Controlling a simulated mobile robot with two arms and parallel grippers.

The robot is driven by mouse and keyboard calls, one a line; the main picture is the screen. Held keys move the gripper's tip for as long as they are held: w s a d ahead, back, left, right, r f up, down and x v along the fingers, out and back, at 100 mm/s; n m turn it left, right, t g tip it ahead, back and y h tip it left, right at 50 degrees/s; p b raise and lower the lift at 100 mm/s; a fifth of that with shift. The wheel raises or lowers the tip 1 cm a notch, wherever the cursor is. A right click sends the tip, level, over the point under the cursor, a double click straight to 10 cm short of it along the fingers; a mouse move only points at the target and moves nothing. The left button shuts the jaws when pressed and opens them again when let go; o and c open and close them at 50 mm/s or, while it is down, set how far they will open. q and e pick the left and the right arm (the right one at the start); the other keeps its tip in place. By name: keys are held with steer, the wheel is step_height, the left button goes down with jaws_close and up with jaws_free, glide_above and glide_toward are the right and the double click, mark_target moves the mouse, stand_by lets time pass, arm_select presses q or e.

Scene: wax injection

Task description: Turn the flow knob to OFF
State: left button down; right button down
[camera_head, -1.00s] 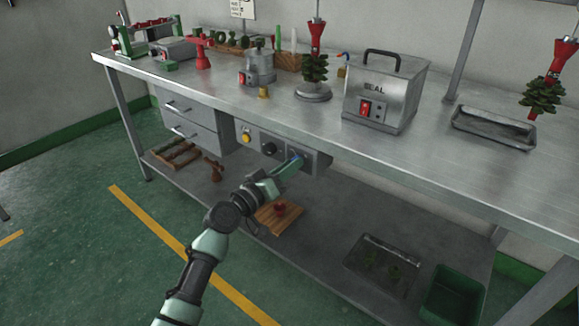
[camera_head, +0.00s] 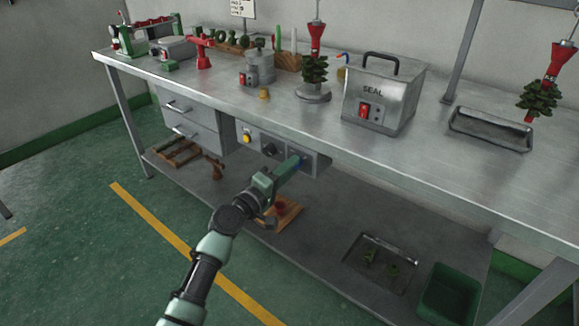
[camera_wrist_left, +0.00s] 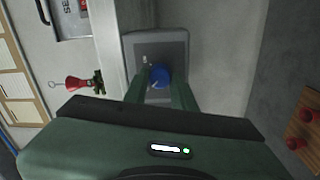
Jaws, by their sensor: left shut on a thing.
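The blue knob (camera_wrist_left: 160,76) sits on a grey panel box (camera_wrist_left: 178,48) under the bench top, with small markings beside it too small to read. My left gripper (camera_wrist_left: 161,82) has one finger on each side of the knob and is shut on it. In the head view my left gripper (camera_head: 297,163) reaches up to the right end of the control panel (camera_head: 316,160), and only a sliver of blue shows by its fingertips. My right gripper is not in view.
A black knob (camera_head: 269,150) and a yellow button (camera_head: 247,138) are on the panel, left of my gripper. The bench top edge (camera_head: 345,157) runs just above. A wooden board (camera_head: 289,213) with a red item lies on the shelf below.

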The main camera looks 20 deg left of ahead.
arm_select(q)
steer(key=shift+n, duration=0.3)
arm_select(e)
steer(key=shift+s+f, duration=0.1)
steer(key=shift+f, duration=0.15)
arm_select(q)
steer(key=c, duration=1.1)
jaws_free()
steer(key=shift+c, duration=0.2)
steer(key=v, duration=0.7)
steer(key=shift+s, duration=0.35)
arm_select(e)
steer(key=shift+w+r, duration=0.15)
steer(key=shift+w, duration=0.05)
